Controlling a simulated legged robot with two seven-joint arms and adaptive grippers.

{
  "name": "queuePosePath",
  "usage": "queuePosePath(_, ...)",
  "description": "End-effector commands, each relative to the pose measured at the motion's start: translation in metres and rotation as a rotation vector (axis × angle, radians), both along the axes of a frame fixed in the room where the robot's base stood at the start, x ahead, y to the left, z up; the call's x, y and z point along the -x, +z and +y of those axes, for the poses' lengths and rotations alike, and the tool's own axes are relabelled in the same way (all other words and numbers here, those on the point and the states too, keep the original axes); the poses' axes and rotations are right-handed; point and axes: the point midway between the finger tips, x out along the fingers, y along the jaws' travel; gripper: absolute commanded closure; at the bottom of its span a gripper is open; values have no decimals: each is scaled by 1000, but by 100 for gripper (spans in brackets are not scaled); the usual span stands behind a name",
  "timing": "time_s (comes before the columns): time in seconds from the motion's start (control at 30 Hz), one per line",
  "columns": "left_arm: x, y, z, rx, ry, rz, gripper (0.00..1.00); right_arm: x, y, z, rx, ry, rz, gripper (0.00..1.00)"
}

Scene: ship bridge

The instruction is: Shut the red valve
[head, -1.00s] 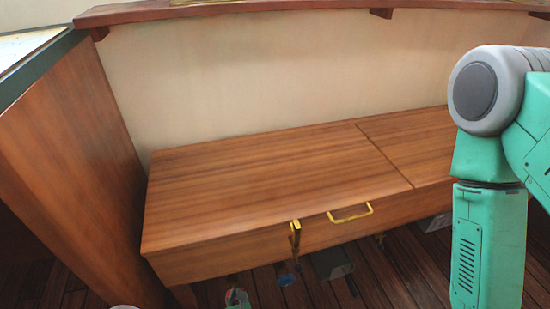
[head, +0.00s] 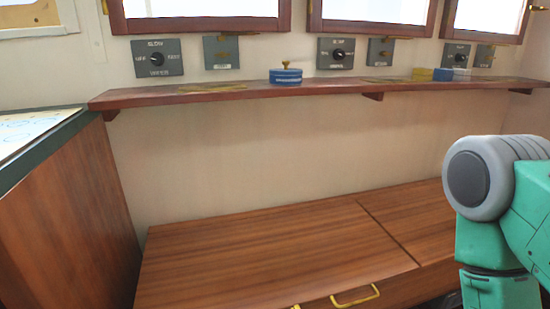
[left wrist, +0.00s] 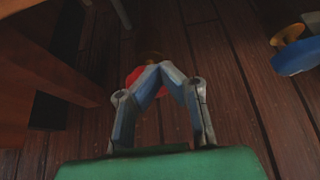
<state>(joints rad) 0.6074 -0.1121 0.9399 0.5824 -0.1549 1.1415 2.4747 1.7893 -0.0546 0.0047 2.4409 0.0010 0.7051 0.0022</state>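A round red thing (left wrist: 134,76), which looks like the red valve, shows in the left wrist view low over the dark plank floor, with a small brass part above it. My left gripper (left wrist: 160,66) has its two fingers drawn together at the tips, in front of the red thing and hiding much of it. I cannot tell whether they touch it; nothing shows between the tips. The head view shows neither the red thing nor my left gripper. One of my green arms is at the right of the head view; its gripper is out of frame.
A wooden bench (head: 260,255) with a brass handle (head: 355,297) stands below a wall shelf (head: 200,95). The shelf holds a blue round item with a brass knob (head: 285,75) and several small pieces. A blue item with brass (left wrist: 295,58) is at right in the wrist view.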

Motion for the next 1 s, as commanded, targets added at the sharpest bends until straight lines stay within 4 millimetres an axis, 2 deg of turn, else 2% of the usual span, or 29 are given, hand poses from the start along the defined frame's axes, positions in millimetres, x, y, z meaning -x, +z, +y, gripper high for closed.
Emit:
queuePosePath(0.3,1,7,-3,0,0,1,100,0,4,0,0,0,0,60)
queuePosePath(0.73,48,7,-17,1,0,2,100,0,10,0,0,0,0,60)
queuePosePath(1.0,57,7,-19,-1,0,-1,100,0,11,0,0,0,0,60)
